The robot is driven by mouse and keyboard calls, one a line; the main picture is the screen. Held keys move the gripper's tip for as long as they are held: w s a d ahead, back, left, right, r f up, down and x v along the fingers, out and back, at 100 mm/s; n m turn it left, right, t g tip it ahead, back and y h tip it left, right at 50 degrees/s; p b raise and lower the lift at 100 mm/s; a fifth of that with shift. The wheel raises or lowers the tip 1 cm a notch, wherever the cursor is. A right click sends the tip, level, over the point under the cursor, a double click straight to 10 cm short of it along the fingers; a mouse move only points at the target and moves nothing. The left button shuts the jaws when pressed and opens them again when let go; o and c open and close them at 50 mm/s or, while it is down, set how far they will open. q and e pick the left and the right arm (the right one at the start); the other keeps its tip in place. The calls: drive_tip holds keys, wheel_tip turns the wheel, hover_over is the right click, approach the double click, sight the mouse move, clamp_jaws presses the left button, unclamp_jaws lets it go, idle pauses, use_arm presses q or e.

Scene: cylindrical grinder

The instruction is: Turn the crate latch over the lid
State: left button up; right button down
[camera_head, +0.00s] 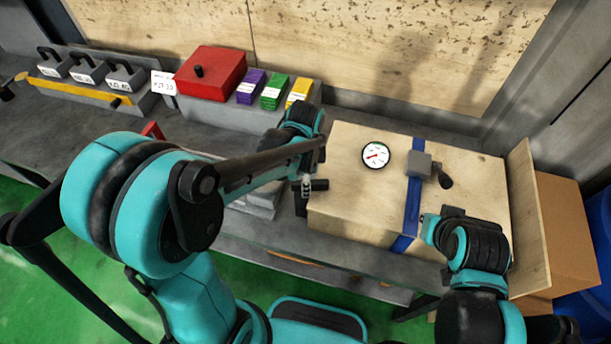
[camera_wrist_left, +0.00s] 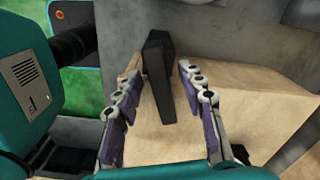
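The wooden crate (camera_head: 345,215) stands on the bench with its pale lid (camera_head: 350,145) on top. A black latch (camera_head: 318,185) sits at the crate's left edge in the head view; in the left wrist view it is a dark bar (camera_wrist_left: 170,85). My left gripper (camera_wrist_left: 160,72) is open, with its purple-padded fingers on either side of the latch and visible gaps. In the head view my left arm partly hides this gripper (camera_head: 306,182). My right gripper (camera_head: 430,228) is at the crate's front right, near the blue strap; its fingers are mostly hidden.
A round gauge (camera_head: 376,155) and a grey block with a black knob (camera_head: 420,165) sit on the lid; the blue strap (camera_head: 413,200) crosses it. A wooden board (camera_head: 527,215) and cardboard box (camera_head: 570,225) stand right. A red box (camera_head: 210,75) is at the back.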

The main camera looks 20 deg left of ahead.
use_arm(q)
wheel_tip(320, 180, up, 12)
idle(0.4)
drive_tip(key=shift+f, duration=0.1)
drive_tip(key=s+a+f+n+t+b, duration=0.5)
drive_tip(key=s+f+n+t+b, duration=0.1)
drive_tip(key=n, duration=0.8)
wheel_tip(320, 180, down, 2)
drive_tip(key=s+t, duration=0.1)
drive_tip(key=s, duration=0.2)
drive_tip(key=shift+a+n+b, duration=0.3)
drive_tip(key=shift+b, duration=0.1)
drive_tip(key=shift+f, duration=0.1)
